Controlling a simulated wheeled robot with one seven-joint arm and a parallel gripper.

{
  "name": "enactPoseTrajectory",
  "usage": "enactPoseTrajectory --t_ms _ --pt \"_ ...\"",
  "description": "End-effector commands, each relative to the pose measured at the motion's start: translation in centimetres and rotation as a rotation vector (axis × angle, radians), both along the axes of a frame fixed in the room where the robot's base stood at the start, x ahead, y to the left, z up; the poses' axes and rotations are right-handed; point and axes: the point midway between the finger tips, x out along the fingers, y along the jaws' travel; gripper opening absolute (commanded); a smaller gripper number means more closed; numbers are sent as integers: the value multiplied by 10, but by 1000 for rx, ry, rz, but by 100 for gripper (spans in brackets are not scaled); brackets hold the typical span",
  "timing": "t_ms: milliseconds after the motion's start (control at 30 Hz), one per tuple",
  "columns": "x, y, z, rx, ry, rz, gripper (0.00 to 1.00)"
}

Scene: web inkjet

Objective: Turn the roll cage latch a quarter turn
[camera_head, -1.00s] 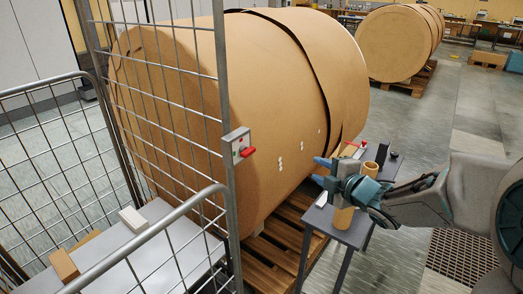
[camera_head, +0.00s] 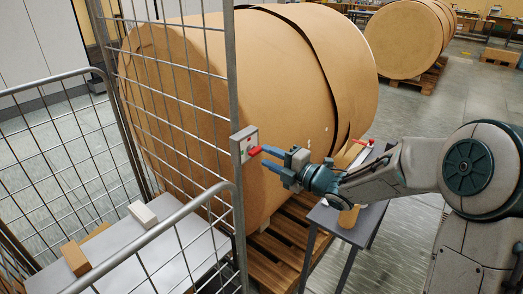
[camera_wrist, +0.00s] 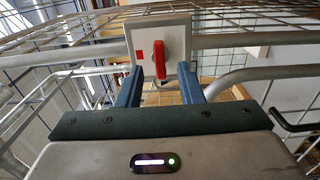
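The roll cage latch is a small grey plate (camera_head: 243,143) on the cage's upright post, with a red handle (camera_head: 254,151) on its face. In the wrist view the red handle (camera_wrist: 159,62) stands roughly upright in the picture, beside a small red square on the pale plate (camera_wrist: 143,42). My gripper (camera_head: 266,156) is open, its blue fingers pointing at the latch. In the wrist view my gripper (camera_wrist: 160,72) has one finger on each side of the handle, with gaps between. I cannot tell whether the fingertips reach past the handle's end.
The wire cage (camera_head: 172,100) has a grey shelf (camera_head: 165,245) holding a white block (camera_head: 143,213) and brown blocks. A large brown roll (camera_head: 290,90) on a wooden pallet (camera_head: 275,243) stands close behind the latch. A small grey table (camera_head: 365,222) stands under my arm.

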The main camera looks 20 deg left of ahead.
Motion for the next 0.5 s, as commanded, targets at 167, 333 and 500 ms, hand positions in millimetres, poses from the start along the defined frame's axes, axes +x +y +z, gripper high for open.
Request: enactPoseTrajectory --t_ms 167,333,500 --pt "9 24 1 1 1 2 34" --pt "13 32 0 -1 0 0 34" --pt "13 33 0 -1 0 0 34"
